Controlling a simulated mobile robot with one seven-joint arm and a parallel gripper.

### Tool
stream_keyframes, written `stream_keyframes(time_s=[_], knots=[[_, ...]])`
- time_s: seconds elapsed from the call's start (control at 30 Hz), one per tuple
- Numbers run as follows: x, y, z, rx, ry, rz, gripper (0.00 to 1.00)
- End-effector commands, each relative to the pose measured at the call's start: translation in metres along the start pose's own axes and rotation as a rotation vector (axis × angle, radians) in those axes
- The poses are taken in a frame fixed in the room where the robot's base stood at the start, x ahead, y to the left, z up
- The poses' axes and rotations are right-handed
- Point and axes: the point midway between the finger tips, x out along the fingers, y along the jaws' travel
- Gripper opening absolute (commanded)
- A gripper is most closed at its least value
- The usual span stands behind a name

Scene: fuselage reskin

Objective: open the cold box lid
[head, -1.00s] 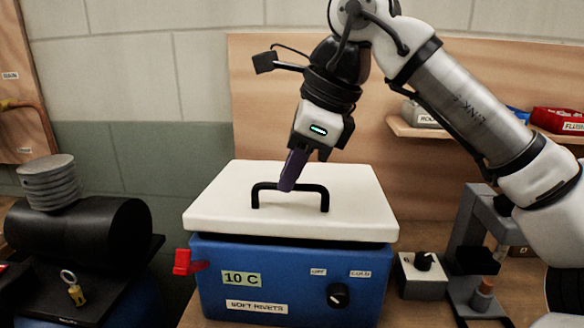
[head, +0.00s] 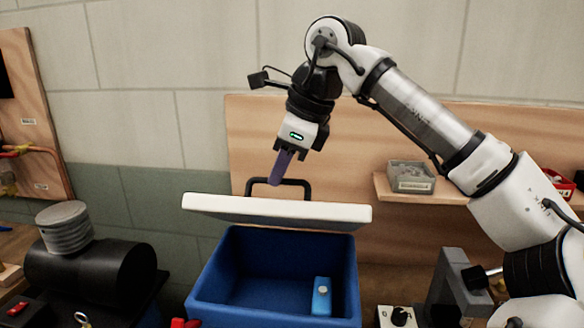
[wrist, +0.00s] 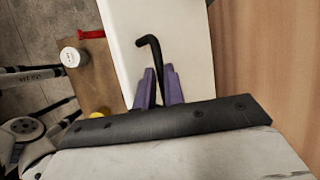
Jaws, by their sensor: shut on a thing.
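The cold box (head: 215,290) is a blue box in the head view, its inside visible from the front. Its white lid (head: 330,213) is up above the box's rim, with a gap at the front. A black bar handle (head: 307,186) stands on the lid. My gripper (head: 277,180) has purple fingers shut on the handle's left part. In the wrist view the handle (wrist: 150,41) passes between the purple fingers (wrist: 159,85) over the white lid (wrist: 125,25). A light-blue block with a white round top (head: 322,297) is inside the box at right.
A black cylinder with a grey ribbed stack (head: 65,228) is at left. A wooden back panel with a shelf holding a clear bin (head: 412,177) is behind. A dial box (head: 397,316) and a grey stand (head: 448,290) are at right.

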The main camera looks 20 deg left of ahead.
Motion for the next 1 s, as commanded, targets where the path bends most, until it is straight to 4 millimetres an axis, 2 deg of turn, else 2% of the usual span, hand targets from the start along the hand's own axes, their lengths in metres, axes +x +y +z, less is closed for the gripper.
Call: stream_keyframes(time_s=[0.03,0.2,0.5,0.7,1.0], knots=[[-0.008,-0.014,0.003,0.011,0.009,0.001,0.00],[-0.015,-0.045,0.007,0.012,0.010,0.001,0.00],[-0.014,-0.097,0.006,0.011,0.012,0.004,0.00],[-0.010,-0.120,0.005,0.008,0.014,0.007,0.00],[-0.007,-0.135,0.003,0.006,0.016,0.009,0.00]])
